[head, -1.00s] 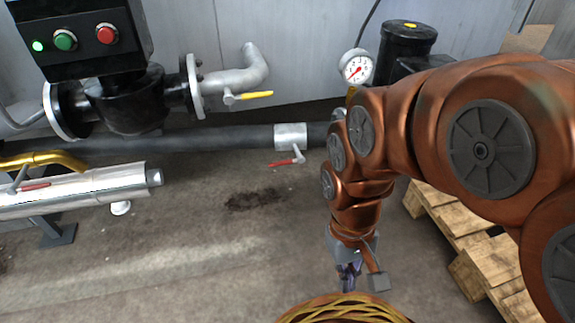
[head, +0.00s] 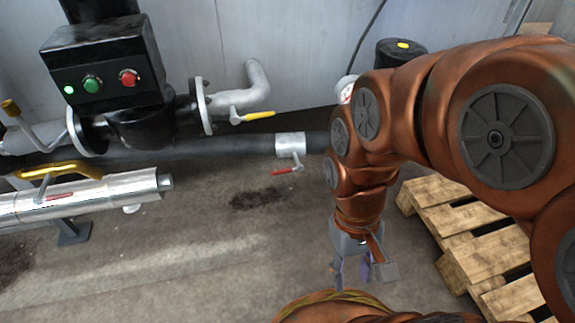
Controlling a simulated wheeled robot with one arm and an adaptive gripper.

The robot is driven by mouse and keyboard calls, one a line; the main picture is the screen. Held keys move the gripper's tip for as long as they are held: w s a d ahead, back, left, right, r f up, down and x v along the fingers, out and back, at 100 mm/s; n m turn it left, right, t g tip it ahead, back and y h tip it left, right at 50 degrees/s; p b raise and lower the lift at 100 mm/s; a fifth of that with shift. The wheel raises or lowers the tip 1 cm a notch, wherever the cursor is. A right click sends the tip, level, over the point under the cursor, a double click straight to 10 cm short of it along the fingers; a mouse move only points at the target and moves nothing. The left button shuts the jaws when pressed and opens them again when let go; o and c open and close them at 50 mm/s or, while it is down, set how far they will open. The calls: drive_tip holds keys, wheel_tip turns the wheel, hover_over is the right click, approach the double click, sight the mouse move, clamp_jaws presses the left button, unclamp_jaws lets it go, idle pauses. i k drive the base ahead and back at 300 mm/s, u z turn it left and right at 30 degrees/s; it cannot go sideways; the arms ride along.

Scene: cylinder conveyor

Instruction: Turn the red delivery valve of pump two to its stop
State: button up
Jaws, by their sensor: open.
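A red lever handle (head: 283,171) hangs under a silver collar (head: 290,145) on the dark pipe, left of my arm. No label shows which one belongs to pump two. A black pump (head: 145,125) with a control box (head: 108,75) stands at the upper left. My gripper (head: 352,274) points down over the floor, open and empty, to the right of and nearer than the collar valve, touching neither lever.
A yellow lever (head: 257,116) is on the grey pipe beside the pump. Wooden pallets (head: 450,205) lie at the right. A black motor (head: 400,50) and a gauge (head: 345,88) are partly hidden behind my arm. The floor left of my gripper is clear.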

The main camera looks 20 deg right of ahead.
sight(299, 168)
drive_tip(key=u, duration=0.5)
drive_tip(key=k, duration=0.6)
drive_tip(key=u, duration=1.15)
drive_tip(key=i, duration=1.1)
drive_tip(key=z, duration=0.55)
